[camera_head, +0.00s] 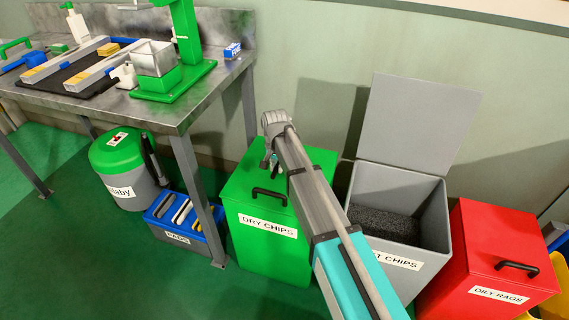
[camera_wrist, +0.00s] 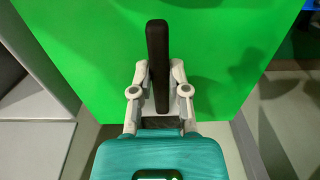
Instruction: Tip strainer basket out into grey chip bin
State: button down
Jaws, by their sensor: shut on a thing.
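My gripper (camera_head: 268,162) is above the rear of the green DRY CHIPS bin. In the wrist view my gripper (camera_wrist: 159,70) has its fingers on both sides of a black bar-shaped handle (camera_wrist: 158,45) and is shut on it. What the handle belongs to is hidden; I cannot make out a strainer basket clearly. The grey chip bin (camera_head: 439,222), its label partly hidden by my arm, stands right of the green bin. Its lid (camera_head: 415,125) is raised against the wall, and dark chips (camera_head: 385,222) show inside.
The green DRY CHIPS bin (camera_head: 262,256) is closed, with a black lid handle (camera_head: 269,196). A red OILY RAGS bin (camera_head: 505,255) stands at the right. A workbench (camera_head: 190,108), blue crate (camera_head: 180,236) and green-lidded drum (camera_head: 125,175) are at the left.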

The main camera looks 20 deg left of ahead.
jog(key=shift+r, duration=0.15)
jog(key=shift+r+p, duration=1.4)
jog(key=shift+p, duration=0.15)
jog(key=shift+r, duration=0.15)
jog(key=shift+r+p, duration=1.35)
jog(key=shift+p, duration=0.15)
jog(key=shift+s, duration=0.15)
